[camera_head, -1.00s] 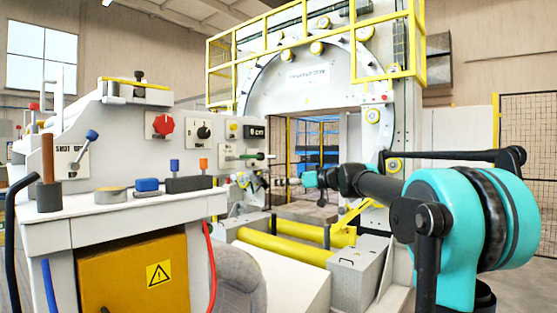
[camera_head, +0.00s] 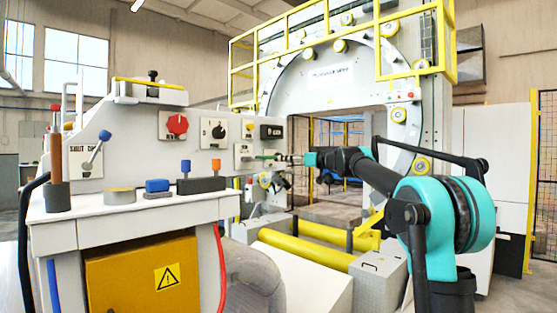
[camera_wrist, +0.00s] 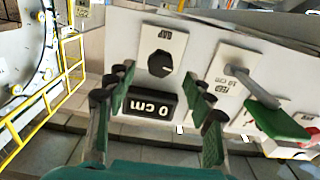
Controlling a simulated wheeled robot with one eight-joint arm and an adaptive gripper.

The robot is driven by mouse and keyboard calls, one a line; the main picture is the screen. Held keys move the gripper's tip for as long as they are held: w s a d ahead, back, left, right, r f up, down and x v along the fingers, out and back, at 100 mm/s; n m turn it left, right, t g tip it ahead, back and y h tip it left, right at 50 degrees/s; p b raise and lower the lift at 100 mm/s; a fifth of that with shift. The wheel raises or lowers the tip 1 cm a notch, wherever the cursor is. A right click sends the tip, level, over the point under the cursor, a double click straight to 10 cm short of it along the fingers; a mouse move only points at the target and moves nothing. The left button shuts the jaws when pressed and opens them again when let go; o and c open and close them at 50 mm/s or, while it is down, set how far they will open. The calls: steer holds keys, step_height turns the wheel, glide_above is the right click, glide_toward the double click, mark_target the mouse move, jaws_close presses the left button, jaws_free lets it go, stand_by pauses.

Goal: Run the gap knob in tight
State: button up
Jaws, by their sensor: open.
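The gap knob (camera_wrist: 160,63) is a round black knob on a white plate, lettered GAP upside down in the wrist view. A black display (camera_wrist: 150,104) reading "0 cm" sits beside it. My gripper (camera_wrist: 159,84) is open, with dark-tipped green fingers on either side of the knob and display. The knob appears between the fingertips; I cannot tell whether they touch it. In the head view my gripper (camera_head: 293,159) is at the right end of the control panel, just below the display (camera_head: 271,132). The knob cannot be made out there.
A green-handled feed lever (camera_wrist: 278,122) stands close beside the right fingers; it also shows in the head view (camera_head: 266,157). A red knob (camera_head: 177,125) and a black selector (camera_head: 218,131) are further left on the panel. Yellow rollers (camera_head: 305,250) lie below my arm.

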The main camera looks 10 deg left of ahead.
steer(key=x, duration=0.6)
steer(key=shift+w+a, duration=0.1)
steer(key=shift+a, duration=0.15)
steer(key=c, duration=1.2)
